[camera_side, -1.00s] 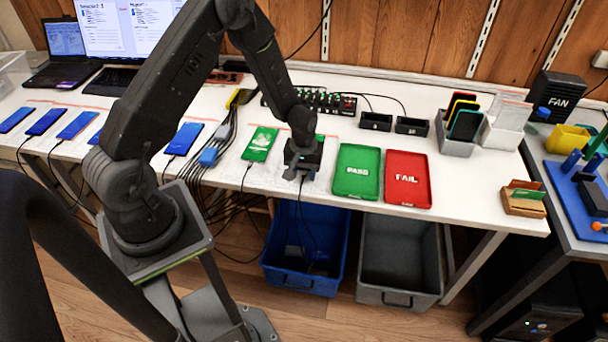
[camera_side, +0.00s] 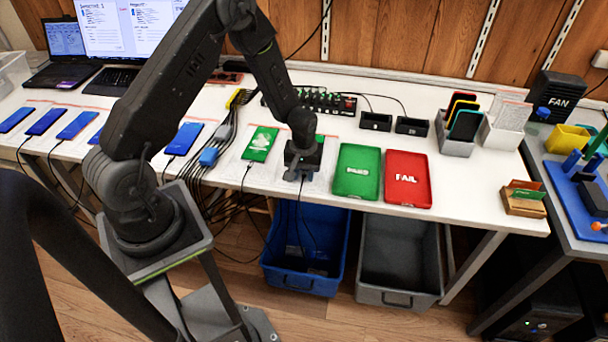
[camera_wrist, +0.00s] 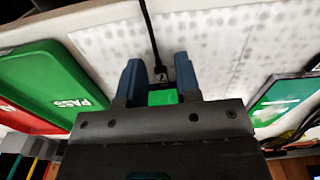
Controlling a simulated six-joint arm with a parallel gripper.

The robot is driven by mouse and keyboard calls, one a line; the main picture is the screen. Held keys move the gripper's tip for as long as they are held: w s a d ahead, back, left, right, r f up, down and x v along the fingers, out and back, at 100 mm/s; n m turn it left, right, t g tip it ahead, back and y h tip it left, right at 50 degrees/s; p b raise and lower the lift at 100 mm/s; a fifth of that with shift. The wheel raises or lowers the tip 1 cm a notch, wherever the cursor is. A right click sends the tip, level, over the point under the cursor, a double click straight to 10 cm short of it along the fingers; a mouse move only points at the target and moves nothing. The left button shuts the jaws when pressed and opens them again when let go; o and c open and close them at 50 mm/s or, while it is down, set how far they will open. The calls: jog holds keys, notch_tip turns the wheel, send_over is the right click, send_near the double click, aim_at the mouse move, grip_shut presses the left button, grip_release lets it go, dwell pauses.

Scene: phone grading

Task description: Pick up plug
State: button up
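My gripper (camera_wrist: 158,72) is low over the front part of the white table, above a green-screened phone (camera_wrist: 163,97) that it mostly hides. In the wrist view its two blue fingers stand apart, one on each side of a small dark plug (camera_wrist: 160,71) on a black cable (camera_wrist: 149,30). Some gap seems to show between the plug and the fingers. In the side view my gripper (camera_side: 302,172) hides the plug, and the cable hangs down over the table's front edge.
A green PASS tray (camera_side: 357,190) and a red FAIL tray (camera_side: 408,198) lie right of my gripper. Another green-screened phone (camera_side: 260,146) with its cable lies to the left. A bundle of grey cables (camera_side: 215,150) is further left. Blue (camera_side: 283,282) and grey bins (camera_side: 400,297) stand below.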

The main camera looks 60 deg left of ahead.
grip_shut()
jog(key=shift+r, duration=0.55)
jog(key=r, duration=0.4)
jog(key=shift+s+a, duration=0.2)
jog(key=shift+a, duration=0.1)
jog(key=s+a+r, duration=0.6)
jog(key=s+a, duration=0.1)
jog(key=a, duration=0.1)
jog(key=shift+s+r, duration=0.15)
jog(key=shift+r, duration=0.05)
